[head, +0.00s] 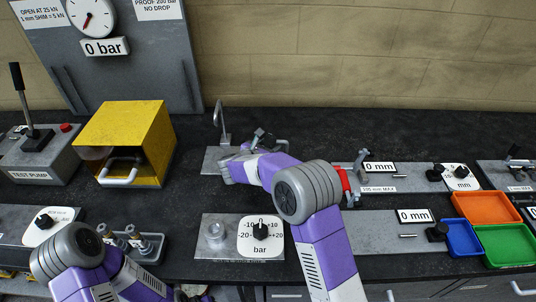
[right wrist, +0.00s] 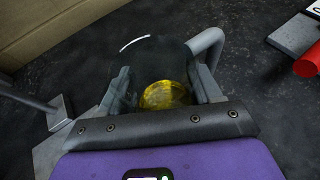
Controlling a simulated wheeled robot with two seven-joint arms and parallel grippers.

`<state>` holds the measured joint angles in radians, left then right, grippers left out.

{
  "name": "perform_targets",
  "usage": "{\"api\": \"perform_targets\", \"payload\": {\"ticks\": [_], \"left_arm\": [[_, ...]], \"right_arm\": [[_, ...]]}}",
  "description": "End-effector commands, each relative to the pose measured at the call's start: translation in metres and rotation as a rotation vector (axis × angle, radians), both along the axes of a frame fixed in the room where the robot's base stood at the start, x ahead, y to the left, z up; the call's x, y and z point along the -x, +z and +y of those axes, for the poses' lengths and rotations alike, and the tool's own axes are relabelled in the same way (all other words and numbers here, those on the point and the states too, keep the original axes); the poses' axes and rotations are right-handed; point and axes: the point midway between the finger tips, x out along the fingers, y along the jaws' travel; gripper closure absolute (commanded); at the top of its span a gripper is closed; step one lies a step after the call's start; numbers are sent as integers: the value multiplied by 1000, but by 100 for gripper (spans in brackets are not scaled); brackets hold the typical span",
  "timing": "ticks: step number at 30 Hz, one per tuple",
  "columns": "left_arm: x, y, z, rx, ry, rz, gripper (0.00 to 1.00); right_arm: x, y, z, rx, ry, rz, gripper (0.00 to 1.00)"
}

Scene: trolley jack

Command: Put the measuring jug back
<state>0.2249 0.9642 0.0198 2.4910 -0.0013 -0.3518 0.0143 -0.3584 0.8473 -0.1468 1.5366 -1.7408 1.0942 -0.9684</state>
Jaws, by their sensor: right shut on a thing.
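The measuring jug (right wrist: 165,70) is clear, with yellow liquid at its bottom and a grey handle on its right side in the right wrist view. My right gripper (right wrist: 162,88) is shut on it, one finger on each side. In the head view my right gripper (head: 263,139) is over the dark worktop near the back, just right of the tap plate; the clear jug is hard to make out there. Whether its base touches the worktop I cannot tell. My left arm enters at the bottom left; its gripper is out of view.
A tap (head: 222,122) stands left of my right gripper. A yellow box (head: 125,140) and a test pump (head: 42,165) are at the left. A bar dial (head: 260,236) sits in front. Orange (head: 487,208), blue (head: 463,238) and green (head: 505,246) trays are at the right.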

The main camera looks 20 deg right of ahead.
Motion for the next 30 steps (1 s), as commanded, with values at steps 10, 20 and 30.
{"api": "perform_targets", "payload": {"ticks": [10,20,30], "left_arm": [[0,-7,0,0,0,0,45],[0,-9,0,0,0,0,45],[0,-7,0,0,0,0,45]], "right_arm": [[0,-27,0,0,0,0,77],[0,-31,0,-1,0,1,20],[0,-29,0,-1,0,1,11]]}}
